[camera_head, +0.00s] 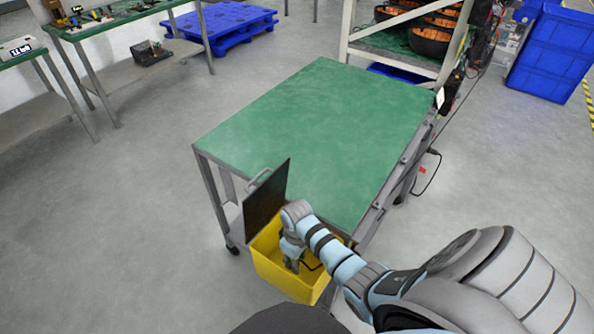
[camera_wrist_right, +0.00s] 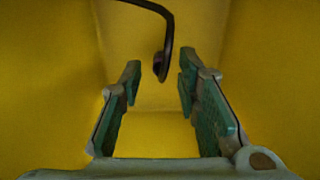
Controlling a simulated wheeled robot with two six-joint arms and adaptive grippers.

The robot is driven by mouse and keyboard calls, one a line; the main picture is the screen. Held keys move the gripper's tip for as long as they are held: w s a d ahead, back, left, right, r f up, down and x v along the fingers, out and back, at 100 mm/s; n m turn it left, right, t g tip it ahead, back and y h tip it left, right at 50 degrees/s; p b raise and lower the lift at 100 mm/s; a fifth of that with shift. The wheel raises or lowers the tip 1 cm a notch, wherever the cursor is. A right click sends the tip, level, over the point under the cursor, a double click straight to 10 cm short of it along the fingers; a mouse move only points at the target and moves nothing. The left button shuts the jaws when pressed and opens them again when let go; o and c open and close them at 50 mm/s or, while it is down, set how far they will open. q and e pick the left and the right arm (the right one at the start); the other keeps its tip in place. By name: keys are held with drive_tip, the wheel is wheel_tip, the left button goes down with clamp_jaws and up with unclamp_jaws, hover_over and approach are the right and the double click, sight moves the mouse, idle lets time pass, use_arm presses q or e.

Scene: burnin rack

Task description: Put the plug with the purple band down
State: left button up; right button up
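My right gripper (camera_head: 291,266) reaches down into a yellow bin (camera_head: 268,268) at the near end of the green-topped cart. In the right wrist view its two green-padded fingers (camera_wrist_right: 160,82) are wide apart, with a gap between them. A dark cable (camera_wrist_right: 150,6) curves in from the top and hangs down to a dark end (camera_wrist_right: 159,66), seen in the gap between the fingertips and apart from both. This end may be the plug; I cannot make out a purple band. Yellow bin walls surround the fingers. My left gripper is not in view.
The green cart top (camera_head: 320,130) is bare. A dark upright panel with a handle (camera_head: 266,198) stands at its near left corner, beside the bin. A rack (camera_head: 400,50) with orange-and-black items stands behind. Blue crates (camera_head: 550,50) are at the far right.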

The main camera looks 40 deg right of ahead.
wheel_tip(320, 180, up, 9)
drive_tip(key=p, duration=0.3)
drive_tip(key=shift+f, duration=0.1)
drive_tip(key=shift+r, duration=0.3)
